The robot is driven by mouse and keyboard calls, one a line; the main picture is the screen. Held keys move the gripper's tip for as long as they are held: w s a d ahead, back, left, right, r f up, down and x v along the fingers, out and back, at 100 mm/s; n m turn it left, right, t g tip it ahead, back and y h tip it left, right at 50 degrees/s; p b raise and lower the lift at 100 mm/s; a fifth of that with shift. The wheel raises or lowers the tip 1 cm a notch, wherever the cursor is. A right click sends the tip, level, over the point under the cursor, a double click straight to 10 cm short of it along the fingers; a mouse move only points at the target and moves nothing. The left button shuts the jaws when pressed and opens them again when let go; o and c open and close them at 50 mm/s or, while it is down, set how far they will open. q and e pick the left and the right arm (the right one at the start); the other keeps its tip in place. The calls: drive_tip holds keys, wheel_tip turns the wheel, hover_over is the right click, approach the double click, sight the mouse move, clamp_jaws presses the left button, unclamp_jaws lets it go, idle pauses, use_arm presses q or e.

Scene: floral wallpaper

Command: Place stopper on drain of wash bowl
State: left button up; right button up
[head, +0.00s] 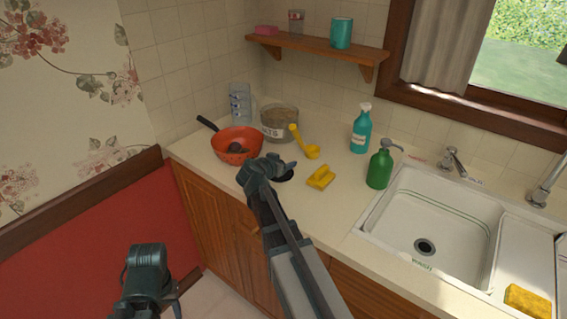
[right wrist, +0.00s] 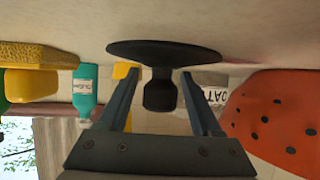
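A black stopper (right wrist: 160,50) with a wide disc and a narrower knob shows close up in the right wrist view. Its disc faces the counter surface and its knob lies between the fingers. My right gripper is open around the knob, with a small gap on each side. The white wash bowl (head: 386,226) is at the right, with its dark drain (head: 424,246) uncovered. My left gripper (head: 147,262) is low at the left, away from the counter; its fingers are unclear.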

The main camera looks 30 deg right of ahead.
drive_tip(key=shift+r, duration=0.1)
drive_tip(key=shift+r+p, duration=0.2)
drive_tip(key=shift+p, duration=0.15)
drive_tip(key=p+v, duration=0.4)
drive_tip(key=v, duration=0.6)
drive_tip(key=shift+s+a+r, duration=0.1)
drive_tip(key=shift+s+a, duration=0.1)
drive_tip(key=shift+a, duration=0.05)
drive_tip(key=shift+s+a+r+p, duration=0.2)
drive_tip(key=shift+s+a+p, duration=0.1)
drive_tip(key=shift+a+p, duration=0.2)
drive_tip(key=shift+o, duration=0.6)
drive_tip(key=w+d+g, duration=0.1)
drive_tip(key=w+d+f+m+g+p, duration=0.1)
drive_tip(key=w+d+f+m+g, duration=0.1)
drive_tip(key=w+d, duration=0.1)
drive_tip(key=shift+f+y, duration=0.1)
drive_tip(key=shift+y, duration=0.3)
drive_tip(key=shift+w+d+f, duration=0.15)
drive_tip(key=shift+d, duration=0.3)
